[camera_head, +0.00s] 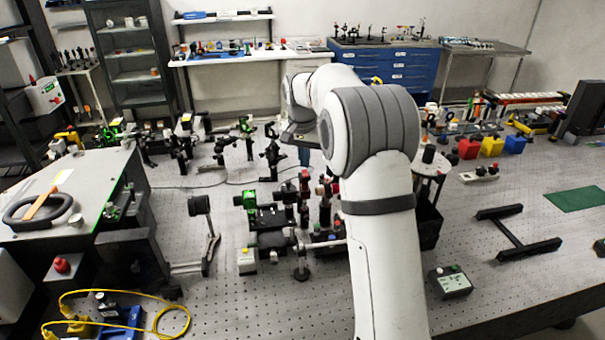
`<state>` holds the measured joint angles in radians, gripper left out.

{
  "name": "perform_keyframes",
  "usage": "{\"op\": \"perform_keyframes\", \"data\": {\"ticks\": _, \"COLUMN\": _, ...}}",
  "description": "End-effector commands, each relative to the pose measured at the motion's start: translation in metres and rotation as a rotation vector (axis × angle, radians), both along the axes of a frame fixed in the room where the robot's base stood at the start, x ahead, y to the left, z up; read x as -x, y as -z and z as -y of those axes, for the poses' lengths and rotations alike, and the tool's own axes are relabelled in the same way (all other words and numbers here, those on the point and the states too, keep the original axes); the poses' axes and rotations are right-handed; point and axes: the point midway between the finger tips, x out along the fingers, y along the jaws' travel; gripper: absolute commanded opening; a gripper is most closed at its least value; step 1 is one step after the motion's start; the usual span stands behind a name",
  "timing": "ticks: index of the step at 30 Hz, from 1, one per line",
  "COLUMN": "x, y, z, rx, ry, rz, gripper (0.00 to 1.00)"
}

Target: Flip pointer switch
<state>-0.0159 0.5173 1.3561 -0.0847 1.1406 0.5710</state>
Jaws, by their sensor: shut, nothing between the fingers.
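I cannot make out a pointer switch for certain. A small dark control box (450,284) with a pale face and a green button lies on the bench at the front right. A small pale box (247,264) with a yellow-green top stands left of my arm among the optics. My white arm rises from the bottom centre and bends away over the bench. My gripper (299,136) shows only partly, as a dark grey shape beyond the elbow over the middle of the bench. It is shut and empty, its fingertips hard to make out.
Optic mounts with green and red parts (262,210) crowd the bench left of my arm. A black H-shaped frame (518,232) and a green mat (577,199) lie at right. Red, yellow and blue blocks (491,147) stand behind. Bare bench shows at the front centre-left.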

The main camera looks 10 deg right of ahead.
Motion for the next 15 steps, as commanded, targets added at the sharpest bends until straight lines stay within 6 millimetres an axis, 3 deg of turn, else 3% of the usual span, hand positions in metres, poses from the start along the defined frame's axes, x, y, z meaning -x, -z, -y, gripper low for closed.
{"op": "perform_keyframes", "data": {"ticks": 15, "x": -0.0001, "y": 0.0086, "z": 0.0, "rx": 0.0, "ry": 0.0, "rz": 0.0, "gripper": 0.0}}
